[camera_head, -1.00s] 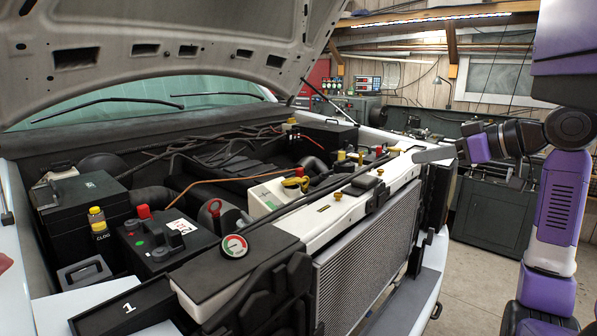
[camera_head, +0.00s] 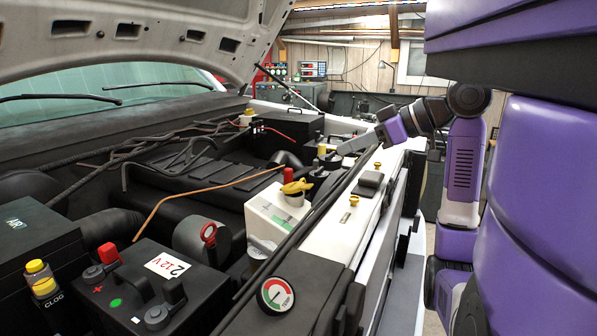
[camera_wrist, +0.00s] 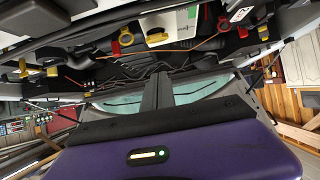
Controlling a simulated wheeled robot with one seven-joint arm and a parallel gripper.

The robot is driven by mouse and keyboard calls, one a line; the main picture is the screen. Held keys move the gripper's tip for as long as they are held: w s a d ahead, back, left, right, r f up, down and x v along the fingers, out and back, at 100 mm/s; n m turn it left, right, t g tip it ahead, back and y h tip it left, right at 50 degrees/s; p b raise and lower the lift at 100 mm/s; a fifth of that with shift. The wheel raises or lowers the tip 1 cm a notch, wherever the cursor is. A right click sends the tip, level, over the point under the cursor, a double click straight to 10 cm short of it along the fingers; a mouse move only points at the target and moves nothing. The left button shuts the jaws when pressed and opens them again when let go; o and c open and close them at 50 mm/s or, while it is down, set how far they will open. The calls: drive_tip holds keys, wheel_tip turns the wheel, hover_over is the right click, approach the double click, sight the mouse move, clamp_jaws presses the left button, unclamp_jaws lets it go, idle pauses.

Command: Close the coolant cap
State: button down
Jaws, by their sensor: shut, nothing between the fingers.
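The white coolant tank (camera_head: 275,215) stands in the engine bay behind the front crossmember, with a green mark on its side. A yellow cap (camera_head: 297,187) with a lever-like tab sits on its top; I cannot tell whether it is fully seated. My gripper (camera_head: 347,148) is shut and empty, above the front crossmember, behind and to the right of the cap and apart from it. In the wrist view, my shut fingers (camera_wrist: 162,76) point into the engine bay. A yellow cap (camera_wrist: 157,37) and part of the white tank (camera_wrist: 178,20) show near the top there.
A black battery (camera_head: 150,290) with a red terminal is at front left. A red ring handle (camera_head: 208,232) stands left of the tank. A round temperature gauge (camera_head: 276,295) is in front. The raised hood (camera_head: 150,40) overhangs the bay. Small yellow caps (camera_head: 377,166) line the crossmember.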

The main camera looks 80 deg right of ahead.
drive_tip(key=p, duration=0.2)
hover_over(303, 185)
drive_tip(key=s, duration=0.2)
drive_tip(key=f, duration=0.5)
drive_tip(key=shift+a, duration=0.25)
drive_tip(key=shift+s+a+f+p, duration=0.1)
drive_tip(key=shift+s+f+p, duration=0.25)
drive_tip(key=shift+f, duration=0.6)
drive_tip(key=shift+s+a+f+p, duration=0.1)
drive_tip(key=shift+s+f+p, duration=0.15)
drive_tip(key=shift+f, duration=0.65)
drive_tip(key=shift+f+t+b, duration=0.3)
drive_tip(key=shift+f+b, duration=0.15)
drive_tip(key=shift+b, duration=0.4)
drive_tip(key=shift+s+f+t+b, duration=0.2)
drive_tip(key=shift+f+t+b, duration=0.3)
drive_tip(key=shift+b, duration=0.75)
drive_tip(key=f+t+b, duration=0.1)
drive_tip(key=b, duration=0.2)
drive_tip(key=shift+s+a+f+h+b, duration=0.1)
drive_tip(key=shift+s+h+b, duration=0.2)
drive_tip(key=shift+s+h, duration=0.1)
drive_tip(key=shift+t, duration=0.3)
